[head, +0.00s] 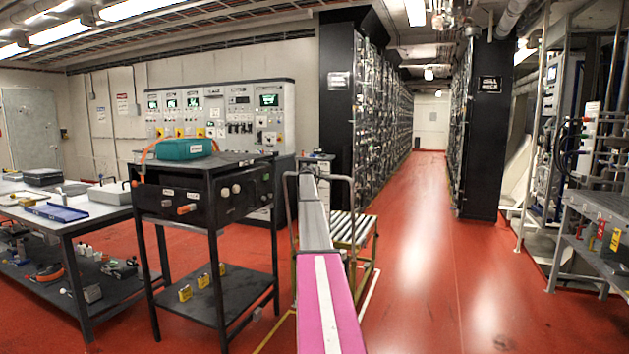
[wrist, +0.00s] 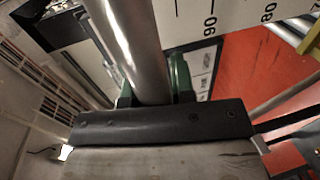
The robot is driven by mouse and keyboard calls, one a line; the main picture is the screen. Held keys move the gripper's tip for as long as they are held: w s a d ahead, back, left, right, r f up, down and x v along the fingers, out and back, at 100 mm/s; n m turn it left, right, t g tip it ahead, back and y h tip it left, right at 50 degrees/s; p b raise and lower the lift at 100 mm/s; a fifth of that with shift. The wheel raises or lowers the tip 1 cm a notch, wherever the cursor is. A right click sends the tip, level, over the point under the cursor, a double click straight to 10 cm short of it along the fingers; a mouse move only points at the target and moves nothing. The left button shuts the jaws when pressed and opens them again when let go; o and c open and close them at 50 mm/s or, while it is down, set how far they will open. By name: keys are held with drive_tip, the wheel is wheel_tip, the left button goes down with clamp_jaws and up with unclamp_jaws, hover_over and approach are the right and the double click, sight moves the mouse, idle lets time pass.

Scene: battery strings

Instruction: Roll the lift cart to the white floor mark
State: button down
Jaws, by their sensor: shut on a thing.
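The lift cart (head: 362,232) has a roller top and an upright tube frame, and stands on the red floor beyond my arm. My arm covers its left part and hides my gripper in the head view. In the wrist view my gripper (wrist: 152,88) is shut on a silver tube, with green finger parts on both sides of it. The tube looks like the cart's handle (wrist: 130,45). A thin white line (head: 369,292), which may be the white floor mark, lies on the floor close to the right of the cart's base.
A black trolley (head: 218,225) with a teal case stands left of my arm. A workbench (head: 75,226) is further left. Tall black battery racks (head: 338,120) flank a clear red aisle (head: 418,215). A grey bench (head: 598,205) is at the right. A numbered white scale (wrist: 240,14) shows in the wrist view.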

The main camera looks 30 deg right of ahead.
drive_tip(key=w+d, duration=0.2)
drive_tip(key=w+d+r, duration=0.1)
drive_tip(key=d, duration=0.1)
drive_tip(key=shift+w+d, duration=0.1)
drive_tip(key=shift+w, duration=0.25)
drive_tip(key=c, duration=1.1)
unclamp_jaws()
drive_tip(key=shift+r, duration=0.15)
drive_tip(key=shift+o, duration=0.6)
drive_tip(key=shift+f, duration=0.25)
drive_tip(key=shift+s, duration=0.1)
approach(324, 172)
drive_tip(key=v, duration=0.5)
drive_tip(key=shift+f, duration=0.1)
